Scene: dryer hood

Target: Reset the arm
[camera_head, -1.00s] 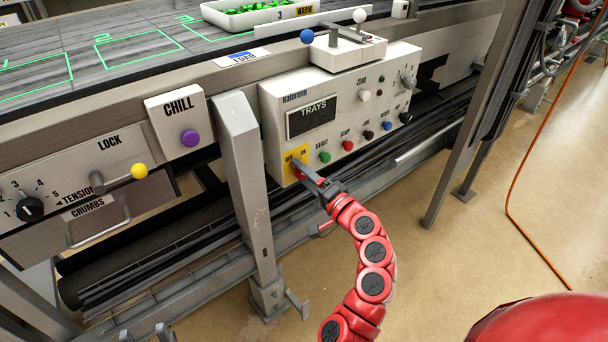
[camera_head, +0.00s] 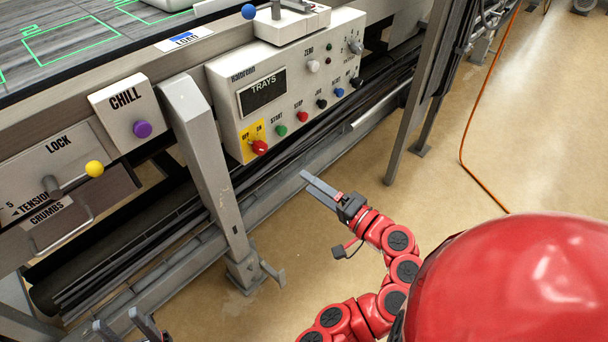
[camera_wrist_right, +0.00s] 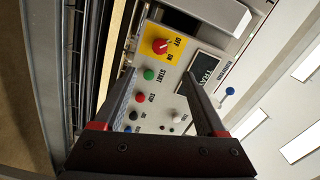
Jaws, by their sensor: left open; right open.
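My right gripper (camera_head: 306,181) hangs in free air to the right of and below the control panel (camera_head: 225,88), apart from it, with its arm curving up from the bottom. In the right wrist view, its two fingers (camera_wrist_right: 158,82) are spread, with nothing between them. The red OFF/ON knob (camera_head: 260,147) sits on a yellow patch at the panel's lower left; it also shows in the wrist view (camera_wrist_right: 160,46). I cannot tell its setting for sure. My left gripper (camera_head: 127,326) shows only its grey fingertips at the bottom left edge, apart and empty.
A slanted grey post (camera_head: 208,160) stands left of the panel. The CHILL box (camera_head: 120,98) with a purple button and the yellow-knobbed LOCK lever (camera_head: 94,168) are further left. A metal leg (camera_head: 415,95) and orange cable (camera_head: 465,140) are at right. Open floor lies below.

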